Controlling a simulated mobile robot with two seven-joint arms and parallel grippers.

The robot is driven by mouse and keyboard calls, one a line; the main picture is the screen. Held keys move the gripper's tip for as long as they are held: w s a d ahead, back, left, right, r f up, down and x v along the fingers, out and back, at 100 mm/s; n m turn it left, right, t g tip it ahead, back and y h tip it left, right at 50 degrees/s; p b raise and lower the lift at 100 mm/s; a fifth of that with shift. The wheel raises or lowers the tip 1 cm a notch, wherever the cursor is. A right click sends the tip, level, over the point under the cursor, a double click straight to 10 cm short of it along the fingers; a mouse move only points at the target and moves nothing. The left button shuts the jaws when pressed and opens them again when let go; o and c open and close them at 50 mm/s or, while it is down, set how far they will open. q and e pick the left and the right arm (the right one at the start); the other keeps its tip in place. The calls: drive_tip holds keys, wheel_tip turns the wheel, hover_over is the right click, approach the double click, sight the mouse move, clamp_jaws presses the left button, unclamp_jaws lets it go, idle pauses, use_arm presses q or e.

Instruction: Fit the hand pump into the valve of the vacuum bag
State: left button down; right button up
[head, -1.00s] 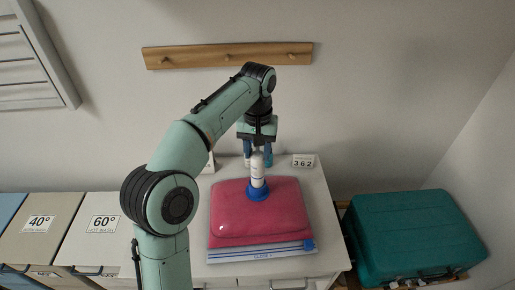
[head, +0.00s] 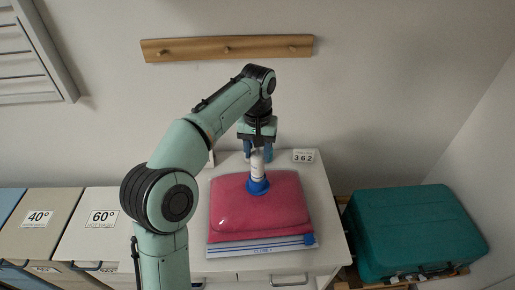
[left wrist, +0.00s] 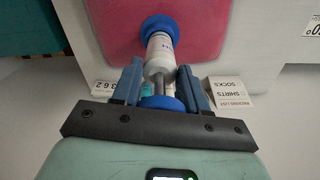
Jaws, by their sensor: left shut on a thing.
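The vacuum bag (head: 285,213) is a plump pink pouch lying on a white cabinet top, with a blue-and-white zip strip along its front edge. The hand pump (head: 257,166) has a white body and stands upright over the bag, its lower end at a blue ring (head: 257,187) on the bag. My left gripper (head: 257,150) is above it, shut on the pump's upper part. In the left wrist view the fingers flank the pump's grey rod and blue handle (left wrist: 160,103). The ring hides the valve joint; I cannot tell whether the pump is seated. My right gripper is not in view.
A small "362" card (head: 303,156) stands behind the bag, and packing-list cards (left wrist: 231,88) stand on the other side. A teal suitcase (head: 415,232) lies to the right. Bins marked 40° and 60° (head: 102,218) are at left. A peg rail (head: 228,48) is on the wall.

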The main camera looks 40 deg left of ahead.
use_arm(q)
drive_tip(key=shift+f, duration=0.55)
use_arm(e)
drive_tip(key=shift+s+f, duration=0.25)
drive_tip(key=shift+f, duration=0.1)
use_arm(q)
drive_tip(key=c, duration=0.5)
unclamp_jaws()
drive_tip(key=shift+r, duration=0.15)
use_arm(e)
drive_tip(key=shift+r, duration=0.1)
use_arm(q)
drive_tip(key=r+p, duration=0.2)
drive_tip(key=r, duration=0.3)
drive_tip(key=r+p, duration=0.1)
drive_tip(key=r, duration=0.5)
drive_tip(key=shift+w+r+p, duration=0.2)
drive_tip(key=shift+r+p, duration=0.05)
drive_tip(key=shift+p, duration=0.1)
drive_tip(key=shift+w+r, duration=0.1)
drive_tip(key=shift+r, duration=0.4)
drive_tip(key=shift+s+r, duration=0.4)
drive_tip(key=shift+s, duration=0.05)
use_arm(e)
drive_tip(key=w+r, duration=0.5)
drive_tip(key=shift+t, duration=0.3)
use_arm(q)
drive_tip(key=shift+w, duration=0.2)
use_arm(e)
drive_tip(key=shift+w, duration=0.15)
